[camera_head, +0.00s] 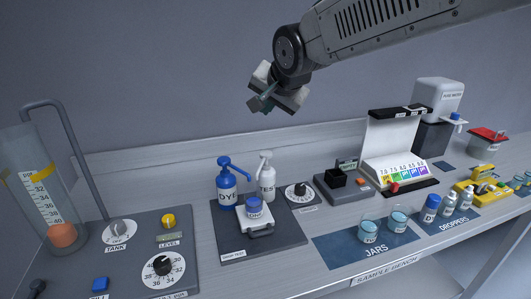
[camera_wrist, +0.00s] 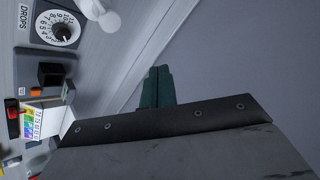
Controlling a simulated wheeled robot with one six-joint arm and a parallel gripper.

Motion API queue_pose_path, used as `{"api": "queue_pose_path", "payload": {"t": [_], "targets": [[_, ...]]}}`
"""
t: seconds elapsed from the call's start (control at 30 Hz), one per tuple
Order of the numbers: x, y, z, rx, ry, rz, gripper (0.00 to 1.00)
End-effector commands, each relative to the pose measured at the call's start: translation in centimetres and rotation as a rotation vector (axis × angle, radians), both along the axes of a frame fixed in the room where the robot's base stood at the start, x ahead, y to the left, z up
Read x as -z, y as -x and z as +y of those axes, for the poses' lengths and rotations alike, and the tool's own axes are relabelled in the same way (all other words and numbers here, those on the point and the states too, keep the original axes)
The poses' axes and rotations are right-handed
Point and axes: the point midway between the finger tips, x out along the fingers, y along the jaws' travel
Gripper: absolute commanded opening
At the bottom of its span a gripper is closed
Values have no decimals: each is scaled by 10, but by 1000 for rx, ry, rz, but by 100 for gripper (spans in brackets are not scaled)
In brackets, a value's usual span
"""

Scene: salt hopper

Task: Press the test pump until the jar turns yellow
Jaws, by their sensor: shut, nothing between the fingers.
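The white test pump (camera_head: 265,178) stands on the dark mat in the head view, right of the blue dye pump (camera_head: 227,183). A small jar (camera_head: 254,208) with blue contents sits on a white stand in front of the two pumps. Part of a white pump top (camera_wrist: 104,17) shows at the top edge of the wrist view. My gripper (camera_head: 262,103) is shut and empty, high above the bench and the pumps. Its dark green fingers (camera_wrist: 157,88) lie together in the wrist view. It touches nothing.
A drops dial (camera_head: 299,192) and a dark device (camera_head: 343,184) stand right of the pumps. Glass jars (camera_head: 368,231) stand on the blue jars mat (camera_head: 335,251). The tank (camera_head: 40,190) and its pipe are at far left. Air around my gripper is clear.

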Motion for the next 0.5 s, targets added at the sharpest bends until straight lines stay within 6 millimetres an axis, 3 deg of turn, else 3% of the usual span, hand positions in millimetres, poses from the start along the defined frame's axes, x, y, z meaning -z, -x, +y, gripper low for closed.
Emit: {"api": "queue_pose_path", "payload": {"t": [0.17,0.5], "targets": [[12,0,-1,0,3,2,0],[60,0,-1,-1,3,3,0]]}}
